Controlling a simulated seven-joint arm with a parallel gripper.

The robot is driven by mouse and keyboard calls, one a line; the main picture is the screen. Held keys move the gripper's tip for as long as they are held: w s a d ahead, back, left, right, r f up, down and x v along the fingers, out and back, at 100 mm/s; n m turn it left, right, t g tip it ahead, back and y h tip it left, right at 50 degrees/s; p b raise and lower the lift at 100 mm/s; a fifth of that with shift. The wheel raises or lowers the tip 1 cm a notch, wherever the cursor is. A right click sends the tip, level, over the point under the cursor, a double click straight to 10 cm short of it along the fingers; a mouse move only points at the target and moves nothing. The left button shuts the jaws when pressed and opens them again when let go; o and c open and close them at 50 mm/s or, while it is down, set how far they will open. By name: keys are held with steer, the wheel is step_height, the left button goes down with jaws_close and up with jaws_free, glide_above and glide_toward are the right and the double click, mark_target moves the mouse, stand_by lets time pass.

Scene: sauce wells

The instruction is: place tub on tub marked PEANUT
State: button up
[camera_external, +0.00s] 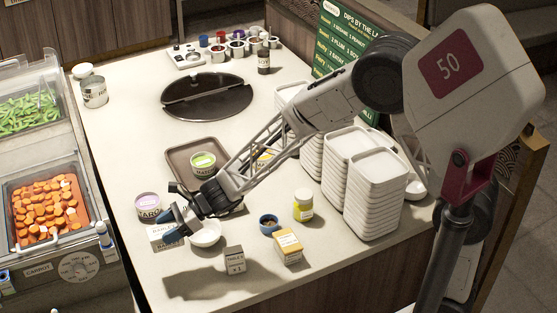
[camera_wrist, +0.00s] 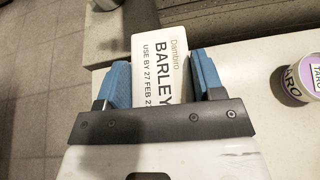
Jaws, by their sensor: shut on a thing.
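My gripper (camera_external: 172,230) is at the front left of the counter, its blue fingers shut on a white box (camera_external: 161,238). In the wrist view the gripper (camera_wrist: 165,82) has a finger on each side of the box (camera_wrist: 160,60), which reads BARLEY. A purple-lidded TARO tub (camera_external: 148,206) stands just behind the box; it also shows at the right edge of the wrist view (camera_wrist: 299,80). A green-lidded tub (camera_external: 203,163) stands on a brown tray (camera_external: 180,152). A yellow thing (camera_external: 264,155) is partly hidden behind my arm. I cannot read PEANUT on any tub.
Stacked white trays (camera_external: 373,190) stand at right. The left-middle counter is clear.

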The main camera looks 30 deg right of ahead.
steer(key=s+d+r+m+t+h, duration=0.15)
steer(key=s+d+r, duration=0.3)
steer(key=d, duration=0.75)
steer(key=s+d+r+m+t, duration=0.3)
steer(key=s+d, duration=0.3)
steer(key=d, duration=0.6)
steer(key=s+d+f+m+t+h, duration=0.1)
steer(key=s+d+f+m+t, duration=0.1)
steer(key=s+d, duration=0.5)
steer(key=s+d+f+m+t+h, duration=0.1)
steer(key=s+d+f+m+t, duration=0.1)
steer(key=s+d+f, duration=0.2)
steer(key=shift+s+d+f, duration=0.3)
steer(key=shift+s+d, duration=1.15)
steer(key=shift+d, duration=1.1)
steer(key=w+a, duration=0.2)
steer(key=w, duration=0.2)
steer(key=w+a+f, duration=0.1)
steer(key=w+a, duration=0.1)
steer(key=w, duration=0.3)
steer(key=w+a, duration=0.3)
steer(key=w, duration=0.1)
steer(key=shift+w+a+f, duration=0.1)
steer(key=shift+w+f, duration=0.1)
steer(key=shift+w, duration=0.1)
